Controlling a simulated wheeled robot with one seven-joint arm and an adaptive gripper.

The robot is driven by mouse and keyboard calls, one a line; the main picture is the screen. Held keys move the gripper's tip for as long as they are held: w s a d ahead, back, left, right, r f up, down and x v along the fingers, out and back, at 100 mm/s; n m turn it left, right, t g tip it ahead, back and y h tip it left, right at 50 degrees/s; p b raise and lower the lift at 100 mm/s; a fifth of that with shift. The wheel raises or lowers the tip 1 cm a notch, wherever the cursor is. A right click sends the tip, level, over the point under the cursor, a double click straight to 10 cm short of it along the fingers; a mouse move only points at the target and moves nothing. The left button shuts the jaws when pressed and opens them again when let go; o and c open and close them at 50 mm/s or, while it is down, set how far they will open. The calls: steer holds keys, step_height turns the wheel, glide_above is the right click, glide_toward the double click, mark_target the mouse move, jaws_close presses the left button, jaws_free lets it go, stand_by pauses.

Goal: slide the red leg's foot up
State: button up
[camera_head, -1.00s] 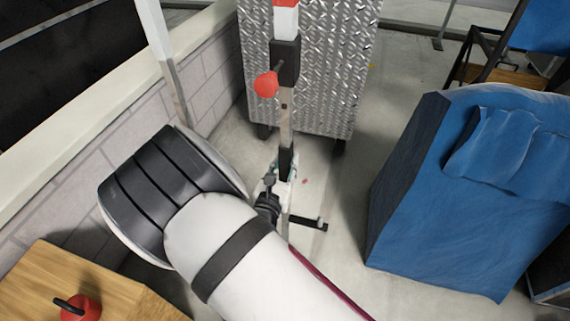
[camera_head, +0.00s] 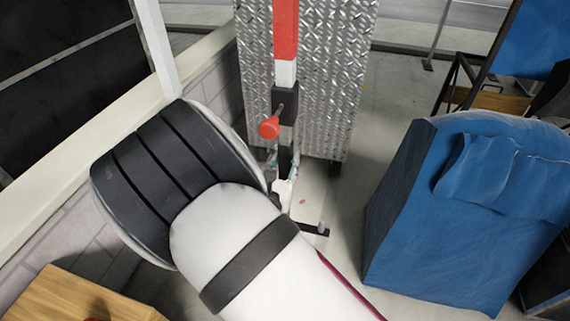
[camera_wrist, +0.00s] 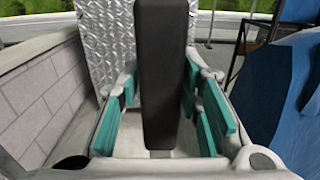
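The red leg (camera_head: 286,32) stands upright, a red tube with a white band, a black sleeve and a red knob (camera_head: 269,127). Its foot (camera_head: 315,229), a dark flat end on a black lower part, shows low beside my arm. In the wrist view the black lower part (camera_wrist: 164,75) stands upright between the teal pads of my gripper (camera_wrist: 162,95). In the head view my forearm hides most of my gripper (camera_head: 283,188).
A diamond-plate metal box (camera_head: 335,85) stands just behind the leg. A low block wall (camera_head: 215,85) runs along the left. A blue covered block (camera_head: 465,215) is on the right. A wooden top (camera_head: 75,298) is at lower left. Grey floor lies between leg and blue block.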

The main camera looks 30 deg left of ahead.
steer(key=shift+o, duration=0.9)
steer(key=shift+f, duration=0.1)
steer(key=shift+s, duration=0.2)
steer(key=v, duration=1.1)
steer(key=shift+s, duration=0.3)
